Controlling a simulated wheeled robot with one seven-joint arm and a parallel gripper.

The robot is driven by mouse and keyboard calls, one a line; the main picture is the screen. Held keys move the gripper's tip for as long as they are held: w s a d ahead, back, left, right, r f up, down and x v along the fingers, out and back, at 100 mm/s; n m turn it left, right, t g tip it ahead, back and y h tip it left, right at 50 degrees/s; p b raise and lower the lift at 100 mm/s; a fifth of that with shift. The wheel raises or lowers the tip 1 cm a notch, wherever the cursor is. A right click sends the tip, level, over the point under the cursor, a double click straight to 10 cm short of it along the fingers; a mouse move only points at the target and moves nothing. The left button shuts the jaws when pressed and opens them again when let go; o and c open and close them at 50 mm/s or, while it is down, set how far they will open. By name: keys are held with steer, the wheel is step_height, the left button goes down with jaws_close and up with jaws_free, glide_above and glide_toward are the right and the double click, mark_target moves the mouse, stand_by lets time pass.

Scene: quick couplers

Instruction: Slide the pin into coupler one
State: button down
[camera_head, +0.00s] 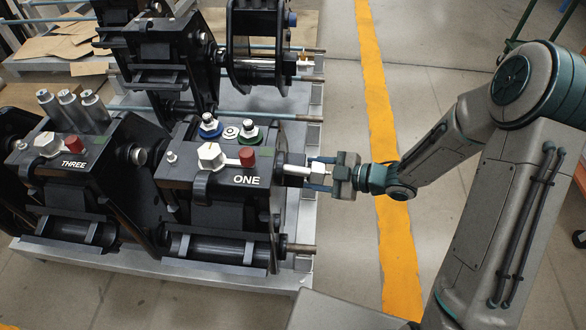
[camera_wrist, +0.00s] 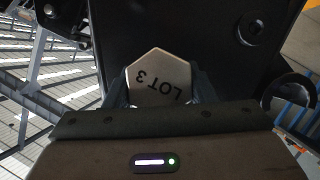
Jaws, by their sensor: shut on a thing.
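Coupler one (camera_head: 246,198) is a black block lettered ONE, with a white knob and a red button on top. My gripper (camera_head: 319,173) is at its right side, shut on a silver pin (camera_head: 298,170). The pin lies roughly level and points left at the round boss (camera_head: 281,168) on the coupler's side. Its far end meets or overlaps the boss; I cannot tell whether it is inside the bore. In the wrist view the pin's hexagonal head (camera_wrist: 158,76), marked LOT 3, sits between my fingers, with the black coupler side (camera_wrist: 190,28) behind it.
Coupler three (camera_head: 75,178) stands at left, with several silver pins (camera_head: 72,108) upright behind it. More black couplers (camera_head: 160,55) stand at the back on the grey pallet (camera_head: 240,278). A rod end (camera_head: 300,248) sticks out below my gripper.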

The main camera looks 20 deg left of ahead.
mark_target(304, 169)
steer(key=shift+r+h+p, duration=0.1)
steer(key=shift+h+p, duration=0.3)
steer(key=shift+p, duration=0.25)
steer(key=shift+s+f+n+g, duration=0.15)
steer(key=shift+f+n+g, duration=0.1)
steer(key=shift+n+g, duration=0.05)
steer(key=shift+r+h+p, duration=0.25)
steer(key=shift+h+p, duration=0.05)
steer(key=shift+p, duration=0.45)
stand_by(0.8)
steer(key=shift+a, duration=0.15)
stand_by(0.4)
steer(key=shift+a+r, duration=0.1)
steer(key=shift+a, duration=0.8)
steer(key=shift+s+a+r, duration=0.1)
steer(key=shift+a+r, duration=0.05)
steer(key=shift+a, duration=0.8)
steer(key=shift+a, duration=0.2)
